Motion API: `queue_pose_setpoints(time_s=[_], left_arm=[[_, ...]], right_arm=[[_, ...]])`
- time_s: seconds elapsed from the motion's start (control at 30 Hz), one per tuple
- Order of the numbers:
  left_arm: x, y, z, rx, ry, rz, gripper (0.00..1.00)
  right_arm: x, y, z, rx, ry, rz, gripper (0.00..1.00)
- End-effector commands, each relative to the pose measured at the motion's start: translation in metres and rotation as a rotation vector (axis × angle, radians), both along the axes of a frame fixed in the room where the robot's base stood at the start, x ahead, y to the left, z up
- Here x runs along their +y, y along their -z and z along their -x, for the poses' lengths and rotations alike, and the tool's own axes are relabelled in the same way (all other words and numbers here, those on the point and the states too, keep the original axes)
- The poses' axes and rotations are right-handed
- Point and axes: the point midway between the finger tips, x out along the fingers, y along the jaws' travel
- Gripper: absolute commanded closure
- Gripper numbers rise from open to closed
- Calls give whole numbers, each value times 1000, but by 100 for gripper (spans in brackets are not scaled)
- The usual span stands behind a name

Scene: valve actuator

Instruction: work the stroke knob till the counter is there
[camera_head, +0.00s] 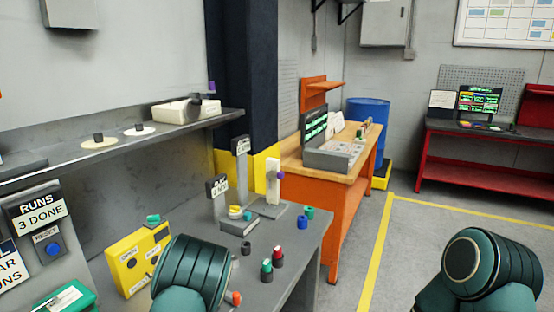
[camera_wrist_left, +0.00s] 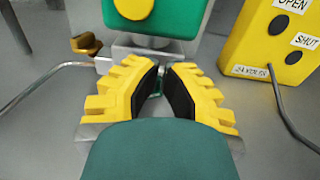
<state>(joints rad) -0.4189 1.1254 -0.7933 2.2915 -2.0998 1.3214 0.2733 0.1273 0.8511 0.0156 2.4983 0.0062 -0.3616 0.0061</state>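A counter panel (camera_head: 40,222) at the left of the head view reads "RUNS 3 DONE". In the left wrist view, the fingers of my left gripper (camera_wrist_left: 163,70) converge to a narrow gap at the tips, with a small teal bit showing between them. Just beyond is a grey block (camera_wrist_left: 125,50) below a green body with a round yellow knob (camera_wrist_left: 133,7). A brownish-yellow knob (camera_wrist_left: 86,44) lies to the left of the fingers. I cannot tell which is the stroke knob. In the head view, my green arm hides the left gripper; an orange knob (camera_head: 234,298) shows beside it. My right gripper is out of view.
A yellow box (camera_head: 138,258) with two dark buttons stands left of my left arm; the wrist view shows its OPEN and SHUT labels. Several coloured pegs, including a red-topped one (camera_head: 277,256), stand on the grey bench (camera_head: 311,234).

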Motion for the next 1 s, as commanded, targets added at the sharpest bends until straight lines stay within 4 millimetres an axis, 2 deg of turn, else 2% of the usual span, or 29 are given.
queue_pose_setpoints(time_s=[0.77, 1.0], left_arm=[[1, 5, 3, 2, -1, 1, 100], [3, 4, 5, 3, -3, 2, 100]], right_arm=[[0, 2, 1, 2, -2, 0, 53], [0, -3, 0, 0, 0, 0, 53]])
